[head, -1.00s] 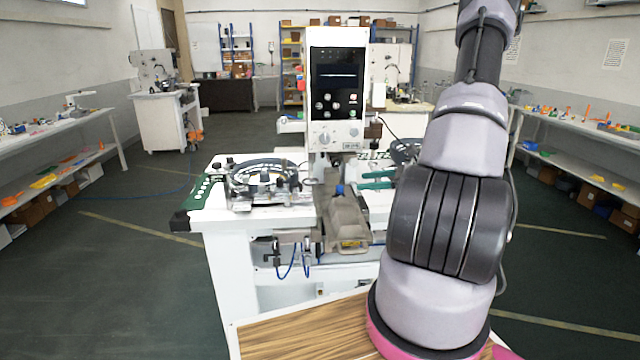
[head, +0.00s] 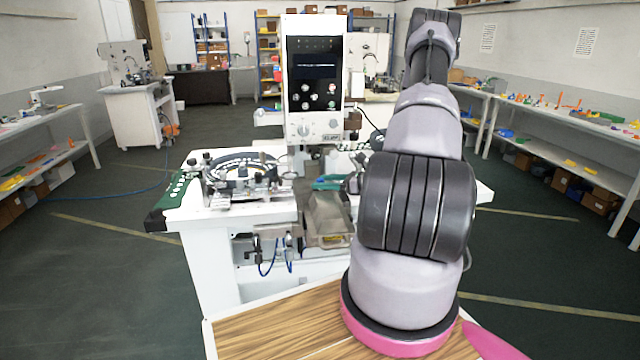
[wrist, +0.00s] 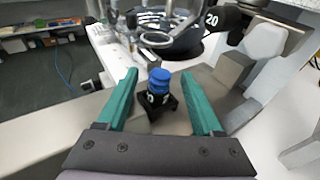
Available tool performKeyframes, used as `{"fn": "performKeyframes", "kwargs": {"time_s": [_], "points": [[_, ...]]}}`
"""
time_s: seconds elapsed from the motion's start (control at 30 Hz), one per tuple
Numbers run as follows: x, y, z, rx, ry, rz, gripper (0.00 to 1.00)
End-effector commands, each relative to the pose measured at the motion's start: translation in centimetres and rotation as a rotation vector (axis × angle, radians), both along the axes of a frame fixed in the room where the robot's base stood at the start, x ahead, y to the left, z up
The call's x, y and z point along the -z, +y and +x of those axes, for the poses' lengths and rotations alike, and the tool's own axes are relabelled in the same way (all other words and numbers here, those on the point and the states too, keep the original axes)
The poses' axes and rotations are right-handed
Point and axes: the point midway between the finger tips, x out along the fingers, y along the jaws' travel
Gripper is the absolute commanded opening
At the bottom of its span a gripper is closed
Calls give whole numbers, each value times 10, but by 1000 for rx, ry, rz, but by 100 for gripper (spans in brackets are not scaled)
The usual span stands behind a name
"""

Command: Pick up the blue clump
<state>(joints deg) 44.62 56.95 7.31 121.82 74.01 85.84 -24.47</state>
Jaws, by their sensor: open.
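The blue clump (wrist: 159,82) shows in the wrist view as a stacked, ridged blue piece on a black base with pale markings. It stands upright on the grey-beige surface of the machine. My gripper (wrist: 160,73) is open, with its two teal fingers on either side of the clump. A gap shows between the clump and each finger; I cannot tell the height difference. In the head view a teal part of my gripper (head: 328,182) shows just above the beige tray (head: 328,212) of the machine. The clump is hidden there.
The white machine's control panel (head: 315,75) rises behind the tray. A round fixture (head: 245,172) stands on the white table to its left. A wood-grain top (head: 275,325) lies in front.

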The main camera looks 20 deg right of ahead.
Motion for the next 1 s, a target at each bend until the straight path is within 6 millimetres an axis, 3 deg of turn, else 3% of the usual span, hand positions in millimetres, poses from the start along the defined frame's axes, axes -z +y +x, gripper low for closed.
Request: {"fn": "performKeyframes", "kwargs": {"time_s": [0.13, 0.37, 0.4, 0.57, 1.0], "points": [[3, 9, 11, 0, 0, 0, 68], [3, 10, 12, 1, 0, 0, 68], [3, 10, 12, 1, 0, 0, 60], [3, 10, 12, 1, 0, 0, 0], [-6, 10, 12, 0, -1, -1, 0]]}}
